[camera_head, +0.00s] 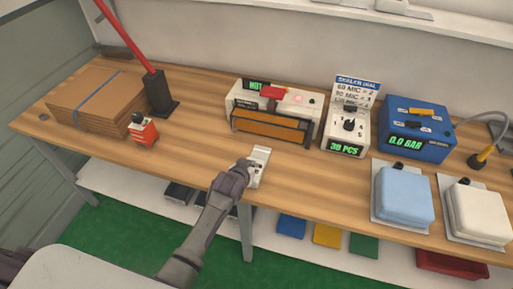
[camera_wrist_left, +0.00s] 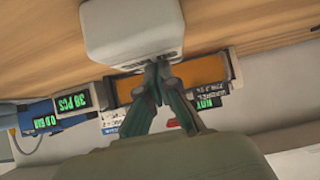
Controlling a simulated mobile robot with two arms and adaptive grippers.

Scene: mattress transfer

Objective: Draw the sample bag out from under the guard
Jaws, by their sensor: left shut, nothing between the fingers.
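The white sealer (camera_head: 245,100) stands at the back middle of the bench, with an orange-brown guard (camera_head: 268,127) across its front. The guard also shows in the left wrist view (camera_wrist_left: 205,71), behind my fingers. I cannot make out a sample bag; anything under the guard is hidden. My left gripper (camera_head: 250,168) is in front of the sealer, near the bench's front edge, beside a small white object (camera_head: 262,155). In the left wrist view my left gripper's fingers (camera_wrist_left: 157,68) are together and empty, close to a white block (camera_wrist_left: 130,35). My right gripper is not in view.
Blue (camera_head: 403,195) and white (camera_head: 478,211) pads lie front right. Cardboard (camera_head: 95,100) and a red-handled post (camera_head: 158,95) are left.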

